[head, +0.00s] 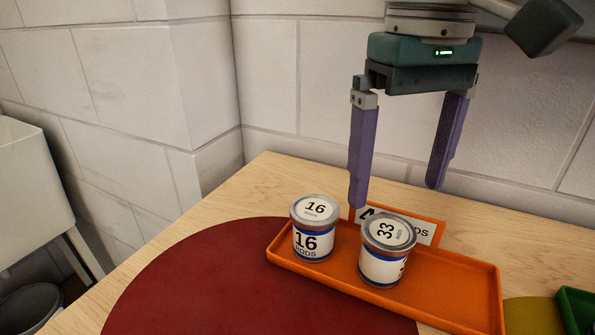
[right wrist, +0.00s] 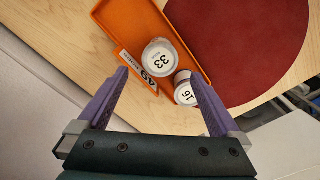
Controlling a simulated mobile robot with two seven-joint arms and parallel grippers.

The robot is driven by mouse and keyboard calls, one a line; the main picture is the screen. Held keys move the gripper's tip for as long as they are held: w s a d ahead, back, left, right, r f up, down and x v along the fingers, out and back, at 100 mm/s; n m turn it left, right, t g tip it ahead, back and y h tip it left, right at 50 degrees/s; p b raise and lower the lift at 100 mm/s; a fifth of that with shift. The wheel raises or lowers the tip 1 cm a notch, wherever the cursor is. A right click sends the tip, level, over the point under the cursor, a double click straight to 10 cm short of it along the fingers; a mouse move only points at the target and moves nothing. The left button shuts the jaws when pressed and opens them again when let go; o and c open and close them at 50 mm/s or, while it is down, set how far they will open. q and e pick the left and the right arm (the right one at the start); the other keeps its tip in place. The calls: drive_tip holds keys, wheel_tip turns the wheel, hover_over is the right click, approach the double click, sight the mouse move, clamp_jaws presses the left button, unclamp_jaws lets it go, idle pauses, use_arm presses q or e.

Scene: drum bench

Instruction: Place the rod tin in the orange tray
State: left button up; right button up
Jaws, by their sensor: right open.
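A white tin with a grey lid, marked 16 RODS (head: 312,228), stands upright in the left end of the orange tray (head: 455,285). A second tin, marked 33 (head: 385,250), stands to its right in the same tray; its side word is mostly hidden. Both tins show in the right wrist view, the 33 tin (right wrist: 161,58) and the 16 tin (right wrist: 186,90). My right gripper (head: 396,196) is open and empty above and behind the tins, clear of both. Its fingers also frame the right wrist view (right wrist: 158,73). My left gripper is out of view.
A sign plate (head: 428,230) stands at the tray's back edge, partly hidden by the 33 tin. A dark red round mat (head: 200,285) lies left of the tray. A green tray (head: 575,308) is at the right edge. The wall is close behind.

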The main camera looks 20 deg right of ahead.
wheel_tip(320, 180, up, 3)
drive_tip(key=shift+f, duration=0.1)
idle(0.4)
